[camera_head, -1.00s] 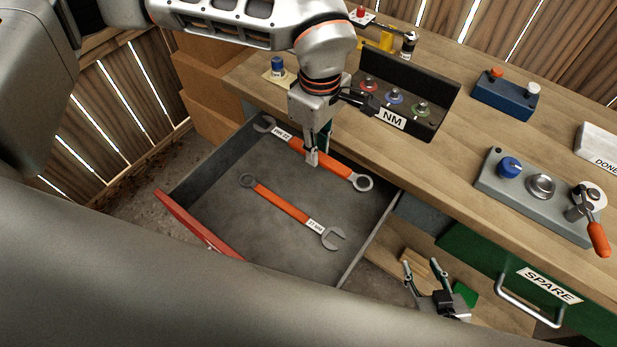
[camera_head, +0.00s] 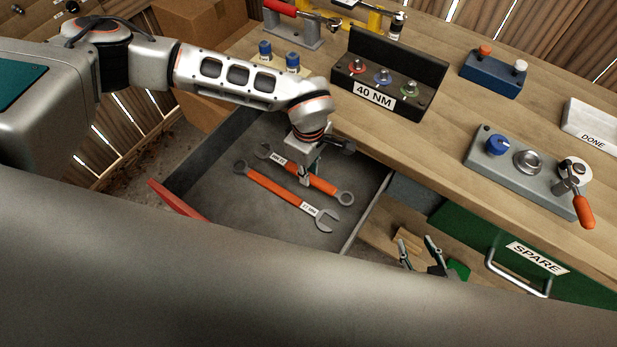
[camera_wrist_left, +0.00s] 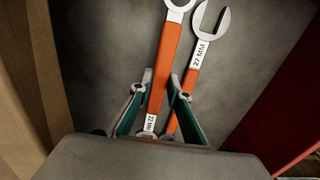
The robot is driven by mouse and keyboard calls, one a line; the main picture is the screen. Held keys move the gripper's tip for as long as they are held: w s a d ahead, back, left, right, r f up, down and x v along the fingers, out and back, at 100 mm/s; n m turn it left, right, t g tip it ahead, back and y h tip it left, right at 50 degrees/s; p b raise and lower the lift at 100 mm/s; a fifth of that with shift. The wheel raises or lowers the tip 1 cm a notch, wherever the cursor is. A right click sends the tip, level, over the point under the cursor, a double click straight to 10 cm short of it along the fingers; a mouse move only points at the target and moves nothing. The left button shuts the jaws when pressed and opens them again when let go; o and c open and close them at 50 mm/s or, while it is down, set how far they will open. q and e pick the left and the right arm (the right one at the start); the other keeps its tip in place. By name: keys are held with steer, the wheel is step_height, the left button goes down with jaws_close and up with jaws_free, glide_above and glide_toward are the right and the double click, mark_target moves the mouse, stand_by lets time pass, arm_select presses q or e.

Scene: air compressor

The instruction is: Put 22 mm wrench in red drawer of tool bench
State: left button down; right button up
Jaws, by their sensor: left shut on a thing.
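The 22 mm wrench (camera_head: 323,186) has an orange handle and grey ends. It is inside the open red-fronted drawer (camera_head: 174,199). My left gripper (camera_head: 305,181) points down into the drawer and is shut on the middle of the handle. In the left wrist view the fingers stand on either side of the 22 mm wrench (camera_wrist_left: 164,65). I cannot tell whether it touches the drawer floor. The 27 mm wrench (camera_head: 275,188) lies beside it, nearer the drawer front. My right gripper (camera_head: 418,243) is open and empty at the lower right.
The wooden bench top (camera_head: 430,148) carries a black 40 NM holder (camera_head: 395,75), a grey fixture (camera_head: 525,175) and a blue block (camera_head: 494,75). A green SPARE drawer (camera_head: 470,225) is at the right. Bare drawer floor lies left of and in front of the wrenches.

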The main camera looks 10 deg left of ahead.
arm_select(q)
steer(key=shift+f, duration=1.75)
steer(key=shift+f, duration=0.1)
steer(key=c, duration=1.9)
jaws_free()
steer(key=shift+f, duration=0.1)
step_height(320, 180, up, 12)
steer(key=shift+r+b, duration=0.2)
steer(key=shift+b, duration=0.15)
